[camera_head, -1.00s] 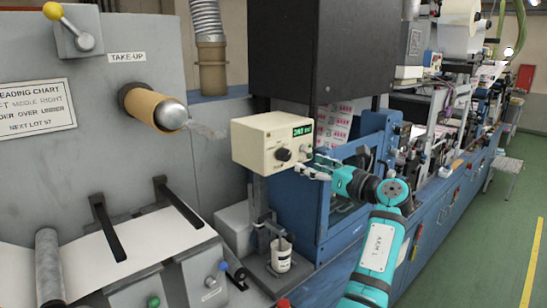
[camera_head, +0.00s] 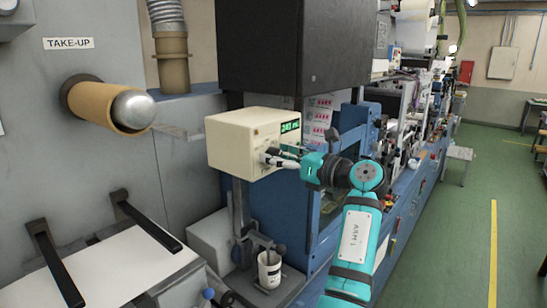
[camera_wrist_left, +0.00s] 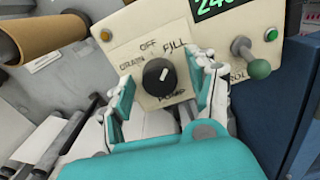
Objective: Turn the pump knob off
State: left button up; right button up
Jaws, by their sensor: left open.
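The pump knob (camera_wrist_left: 159,77) is black and round with a white pointer mark, on the cream face of the control box (camera_head: 240,142). In the left wrist view the mark points up and right, toward FILL; OFF is printed above and DRAIN at the left. My left gripper (camera_wrist_left: 160,88) is open, one finger on each side of the knob. I cannot tell whether either finger touches it. In the head view the left gripper (camera_head: 277,157) is at the box's front and hides the knob. My right gripper is out of view.
A green-tipped toggle lever (camera_wrist_left: 259,69) is right of the knob, below a green display (camera_wrist_left: 213,5). A take-up roll (camera_head: 104,106) juts out at the left. A white cup (camera_head: 269,269) is below the box. Blue machinery stands behind; the green floor (camera_head: 460,240) is open at the right.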

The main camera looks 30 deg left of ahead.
pick_arm(q)
jog(key=shift+d, duration=0.2)
jog(key=shift+c, duration=1.2)
jog(key=c, duration=0.9)
jog(key=shift+n, duration=0.3)
jog(key=shift+s+n+b, duration=0.1)
jog(key=shift+n+b, duration=0.4)
jog(key=shift+n, duration=3.6)
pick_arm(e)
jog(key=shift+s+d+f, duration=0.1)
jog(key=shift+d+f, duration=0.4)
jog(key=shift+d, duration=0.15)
pick_arm(q)
jog(key=shift+r, duration=0.1)
